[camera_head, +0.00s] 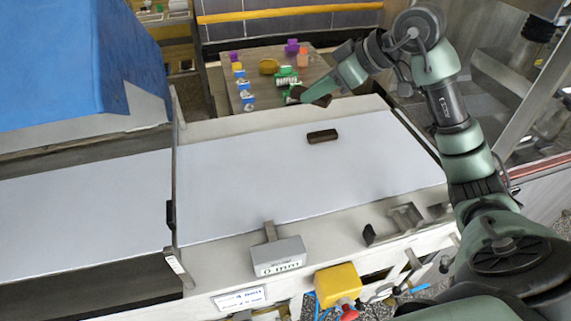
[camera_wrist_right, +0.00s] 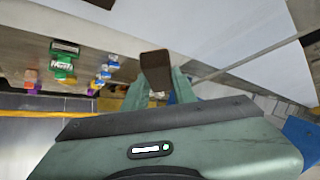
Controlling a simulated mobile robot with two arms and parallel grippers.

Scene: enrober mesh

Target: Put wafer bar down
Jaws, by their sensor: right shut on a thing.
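My right gripper (camera_head: 312,92) is at the far edge of the machine, in front of the wooden table. It is shut on a brown wafer bar (camera_wrist_right: 155,66), which sticks out between the two fingertips in the right wrist view; in the head view the held bar (camera_head: 321,99) is partly hidden by the gripper. Another dark brown bar (camera_head: 322,136) lies flat on the pale belt (camera_head: 260,175), towards its far side, apart from the gripper. My left gripper is not in view.
The wooden table (camera_head: 240,75) behind the machine holds several small coloured items, among them a green-and-white one (camera_head: 286,76). A grey "0 mm" block (camera_head: 278,256) and a yellow box with a red button (camera_head: 338,284) sit at the near edge. Most of the belt is bare.

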